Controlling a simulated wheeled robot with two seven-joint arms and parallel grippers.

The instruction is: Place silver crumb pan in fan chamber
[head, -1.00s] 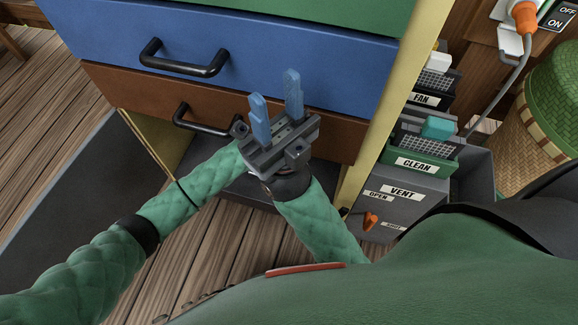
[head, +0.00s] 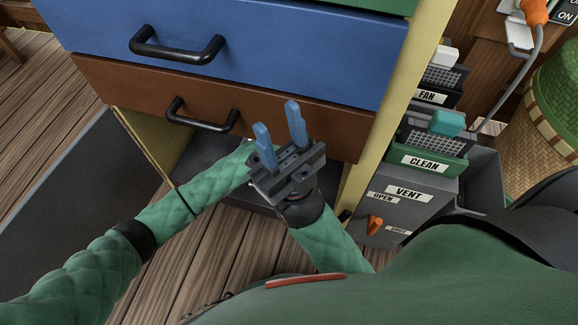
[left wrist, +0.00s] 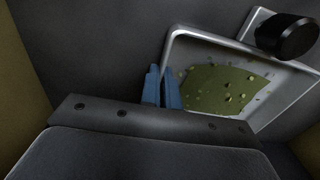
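The silver crumb pan (left wrist: 215,38) shows in the left wrist view as a shallow tray with a pale raised rim. An olive-green patch with crumbs (left wrist: 228,85) lies in it. The two blue fingers of my left gripper (left wrist: 162,88) are close together, with the pan's left rim running between them. In the head view the left arm reaches into the dark opening under the brown drawer, and its gripper is hidden behind my right one. My right gripper (head: 281,134) is open and empty, in front of that opening. I cannot tell which space is the fan chamber.
A blue drawer (head: 260,45) and a brown drawer (head: 130,88) with black handles are shut above. At right stand a FAN switch (head: 440,80), a green CLEAN switch (head: 428,150) and a grey VENT box (head: 410,185) with an orange lever.

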